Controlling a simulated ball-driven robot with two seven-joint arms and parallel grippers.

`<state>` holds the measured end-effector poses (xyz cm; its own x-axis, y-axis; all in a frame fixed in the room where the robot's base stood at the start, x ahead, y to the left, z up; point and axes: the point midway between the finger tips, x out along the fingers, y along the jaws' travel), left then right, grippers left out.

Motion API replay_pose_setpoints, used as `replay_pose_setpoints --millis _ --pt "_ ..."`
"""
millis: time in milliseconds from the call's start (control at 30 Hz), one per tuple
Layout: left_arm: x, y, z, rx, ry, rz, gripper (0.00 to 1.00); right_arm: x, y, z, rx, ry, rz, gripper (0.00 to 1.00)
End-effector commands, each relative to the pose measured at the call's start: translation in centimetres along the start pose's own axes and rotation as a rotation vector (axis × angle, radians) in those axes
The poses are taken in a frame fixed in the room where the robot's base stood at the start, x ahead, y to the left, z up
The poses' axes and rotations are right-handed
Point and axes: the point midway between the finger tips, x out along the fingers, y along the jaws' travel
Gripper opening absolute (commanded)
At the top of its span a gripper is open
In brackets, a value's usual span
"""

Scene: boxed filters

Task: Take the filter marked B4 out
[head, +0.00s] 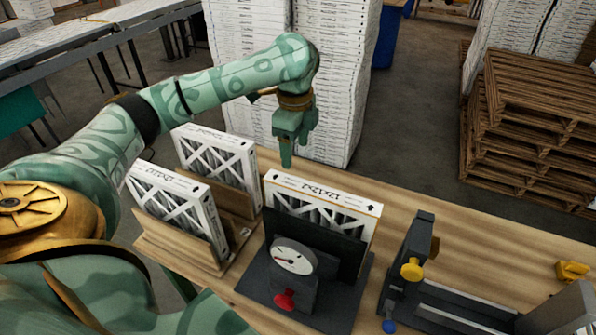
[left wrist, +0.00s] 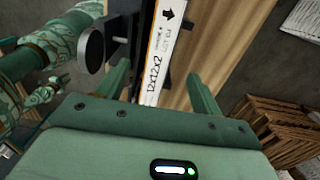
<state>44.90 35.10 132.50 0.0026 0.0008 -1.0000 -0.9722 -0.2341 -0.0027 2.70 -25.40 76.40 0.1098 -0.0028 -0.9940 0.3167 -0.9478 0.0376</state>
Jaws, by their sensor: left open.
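A white-framed filter (head: 318,192) stands upright in a dark holder with a round gauge (head: 293,257). In the left wrist view its top edge (left wrist: 166,48) reads 12x12x2 and a small lot mark that looks like B4, with a black arrow. My left gripper (head: 287,160) points down just above this filter's left part, open. In the wrist view its fingers (left wrist: 160,82) are on either side of the edge, with no grip on it. What looks like my right gripper (left wrist: 45,92) shows small at the left of the wrist view; its jaws are unclear.
Two more filters (head: 215,160) (head: 172,200) stand in a wooden rack (head: 165,245) at the left; their marks are unreadable. A dark fixture with a yellow knob (head: 411,269) stands at the right. Bare table lies behind it. Pallets (head: 530,130) stand beyond the table.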

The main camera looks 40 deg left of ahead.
Motion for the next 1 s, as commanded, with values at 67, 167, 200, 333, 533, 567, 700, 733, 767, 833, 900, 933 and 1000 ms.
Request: replay_pose_setpoints --millis 67,167,200,333,533,567,700,733,767,833,900,933,1000 --pt "2.5 0.1 -0.1 0.0 0.001 0.005 0.66 0.9 -0.2 0.6 -0.001 -0.007 -0.002 0.36" --pt "4.9 0.1 -0.1 0.0 0.001 0.004 0.66 1.6 -0.2 0.5 -0.001 -0.006 -0.002 0.36" --pt "5.8 0.1 -0.1 0.001 0.0 0.005 0.66 1.9 -0.1 0.3 -0.001 -0.003 -0.001 0.36" --pt "8.7 0.1 -0.1 0.0 0.0 0.003 0.66 2.8 0.1 -0.6 -0.001 0.012 0.003 0.36" --pt "11.7 0.1 -0.1 0.001 0.002 0.001 0.66 3.6 0.1 -0.8 -0.001 0.017 0.003 0.36" --pt "12.0 0.1 -0.1 0.001 0.001 0.001 0.66 3.6 0.1 -0.8 -0.001 0.017 0.003 0.36" --pt "12.7 0.0 0.0 0.001 0.0 -0.001 0.66 3.8 0.0 -0.5 -0.001 0.013 0.002 0.36" --pt "12.8 0.0 0.0 0.001 0.0 -0.001 0.66 3.8 0.0 -0.5 -0.001 0.013 0.002 0.36" --pt "12.8 0.0 0.0 0.001 0.0 -0.001 0.66 3.8 0.0 -0.5 0.0 0.012 0.002 0.36" --pt "12.8 0.0 0.0 0.001 0.0 -0.001 0.66 3.8 0.0 -0.5 0.0 0.012 0.001 0.36" --pt "12.8 0.0 0.0 0.001 0.0 -0.001 0.66 3.7 -0.1 -0.5 0.0 0.012 0.001 0.36" --pt "12.8 0.0 0.0 0.001 0.0 -0.001 0.66 3.7 -0.1 -0.5 0.0 0.012 0.001 0.36" --pt "12.8 0.0 0.0 0.001 0.0 -0.001 0.61 3.7 -0.1 -0.5 0.0 0.012 0.0 0.36"
